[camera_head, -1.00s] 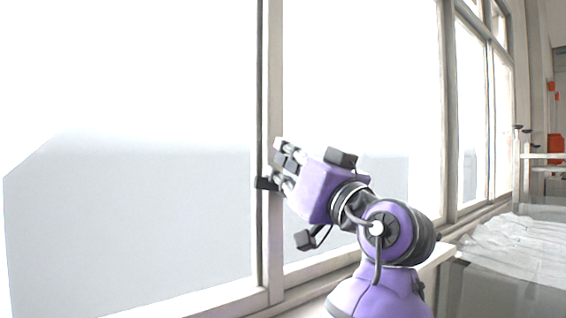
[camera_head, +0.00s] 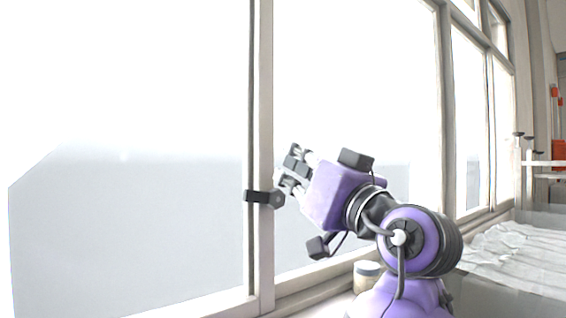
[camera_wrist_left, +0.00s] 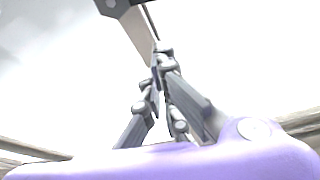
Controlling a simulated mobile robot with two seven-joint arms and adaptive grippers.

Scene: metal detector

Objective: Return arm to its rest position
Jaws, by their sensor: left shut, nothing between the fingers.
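My left arm is purple and grey, raised in front of the bright window. My left gripper (camera_head: 292,168) points up and to the left, and its fingers are shut and empty. In the left wrist view the shut fingers (camera_wrist_left: 162,60) meet near the middle of the picture, with nothing between them. A dark window handle (camera_head: 265,198) on the window post (camera_head: 259,120) shows just left of the gripper. A dark bracket-like piece (camera_wrist_left: 115,5) shows at the top of the left wrist view, beyond the fingertips. My right gripper is not in view.
Large windows fill most of the head view. A crumpled whitish sheet (camera_head: 505,250) covers a surface at the right. Orange objects (camera_head: 557,150) are at the far right.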

